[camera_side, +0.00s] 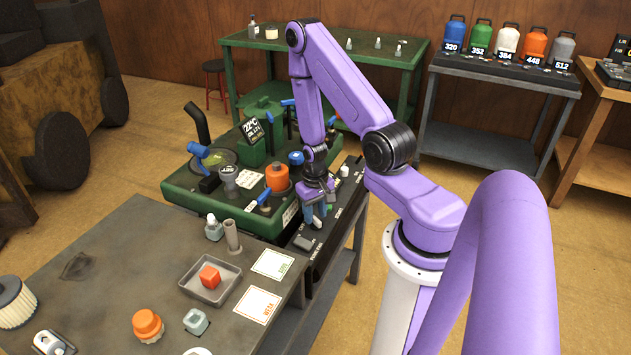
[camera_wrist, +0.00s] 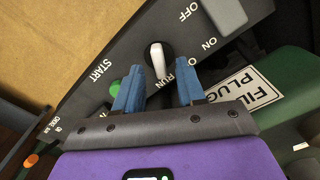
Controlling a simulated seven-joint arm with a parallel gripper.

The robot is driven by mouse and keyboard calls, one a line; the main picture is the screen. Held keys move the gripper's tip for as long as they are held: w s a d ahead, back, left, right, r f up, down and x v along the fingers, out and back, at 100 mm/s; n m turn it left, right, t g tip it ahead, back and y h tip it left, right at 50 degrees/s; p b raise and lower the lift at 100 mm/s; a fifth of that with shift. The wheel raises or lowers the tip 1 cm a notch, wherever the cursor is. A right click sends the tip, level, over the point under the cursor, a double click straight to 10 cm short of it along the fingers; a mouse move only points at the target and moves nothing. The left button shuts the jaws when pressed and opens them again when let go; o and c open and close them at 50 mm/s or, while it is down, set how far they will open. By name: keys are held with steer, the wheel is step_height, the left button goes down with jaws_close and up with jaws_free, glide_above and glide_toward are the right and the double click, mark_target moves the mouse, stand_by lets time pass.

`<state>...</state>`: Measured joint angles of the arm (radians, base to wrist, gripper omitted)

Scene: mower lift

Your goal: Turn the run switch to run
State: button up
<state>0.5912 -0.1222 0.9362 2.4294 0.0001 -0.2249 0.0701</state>
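A black control panel (camera_side: 328,240) sits beside the green machine in the side view, under my gripper (camera_side: 318,215). In the wrist view, a round black knob with a white lever (camera_wrist: 157,60) is on this panel (camera_wrist: 110,60), with RUN printed beside it. The lever lies roughly up and down in the picture, tilted slightly. My gripper (camera_wrist: 160,90) is open, with a gap between its two blue fingers. The lever shows just beyond the fingertips, about in line with the gap; contact cannot be told. The side view hides the knob behind my gripper.
A green button (camera_wrist: 115,88) by START is close to the left finger. A grey rocker (camera_wrist: 225,14) has OFF and ON labels. The green machine (camera_side: 185,190) with an orange cap (camera_side: 277,177) stands left of the panel. A grey bench (camera_side: 130,260) holds loose parts in front.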

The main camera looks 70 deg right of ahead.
mark_target(315, 218)
step_height(315, 218, up, 16)
steer(key=shift+r, duration=0.15)
stand_by(0.8)
steer(key=s+a+r+n, duration=0.35)
steer(key=a+n, duration=0.35)
steer(key=a, duration=0.3)
steer(key=s+a+r+n, duration=0.2)
steer(key=a+r+n, duration=0.3)
steer(key=a, duration=0.4)
steer(key=s+a+r+n, duration=0.2)
steer(key=s+a+n, duration=0.1)
steer(key=s+n, duration=0.3)
steer(key=shift+s+a+n, duration=0.3)
steer(key=shift+s+n, duration=0.1)
steer(key=shift+s, duration=0.9)
